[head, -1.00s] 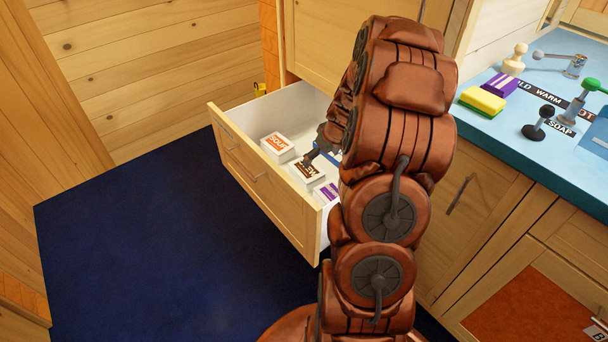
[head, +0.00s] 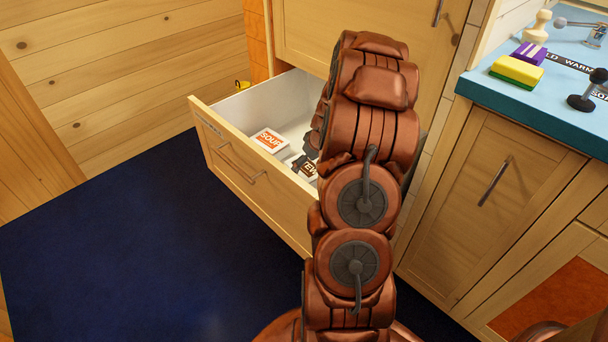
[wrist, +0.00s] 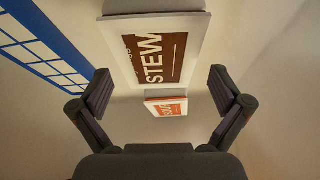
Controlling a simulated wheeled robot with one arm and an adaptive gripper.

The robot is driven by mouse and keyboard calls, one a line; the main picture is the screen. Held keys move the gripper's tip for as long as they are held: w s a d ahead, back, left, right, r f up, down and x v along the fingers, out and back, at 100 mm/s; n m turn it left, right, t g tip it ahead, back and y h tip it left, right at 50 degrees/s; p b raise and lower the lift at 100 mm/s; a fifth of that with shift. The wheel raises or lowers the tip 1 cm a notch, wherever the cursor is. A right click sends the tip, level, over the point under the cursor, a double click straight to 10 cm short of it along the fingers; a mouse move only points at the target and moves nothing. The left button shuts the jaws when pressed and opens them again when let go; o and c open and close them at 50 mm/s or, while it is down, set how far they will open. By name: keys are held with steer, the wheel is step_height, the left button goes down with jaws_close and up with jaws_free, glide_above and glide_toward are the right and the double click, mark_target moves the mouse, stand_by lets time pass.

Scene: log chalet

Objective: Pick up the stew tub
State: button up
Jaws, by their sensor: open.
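The stew tub (wrist: 160,45) is a white box with a brown STEW label. In the wrist view it is at top centre, ahead of my gripper (wrist: 160,82), whose two dark fingers are spread with nothing between them. In the head view the stew tub (head: 301,166) lies in the open drawer, with its right part hidden by my arm. My gripper is mostly hidden behind the arm there. I cannot tell the exact gap between fingers and tub.
A white soup tub (head: 270,140) with an orange label sits beside the stew tub. It also shows in the wrist view (wrist: 167,107). The pale drawer (head: 245,185) encloses both. A blue grid-like item (wrist: 40,45) is at left in the wrist view. Blue floor is clear at left.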

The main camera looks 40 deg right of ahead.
mark_target(306, 166)
steer(key=shift+b+x, duration=0.65)
steer(key=shift+x, duration=2.55)
steer(key=shift+d, duration=0.2)
steer(key=shift+f, duration=0.2)
steer(key=shift+c, duration=0.3)
steer(key=c, duration=1.2)
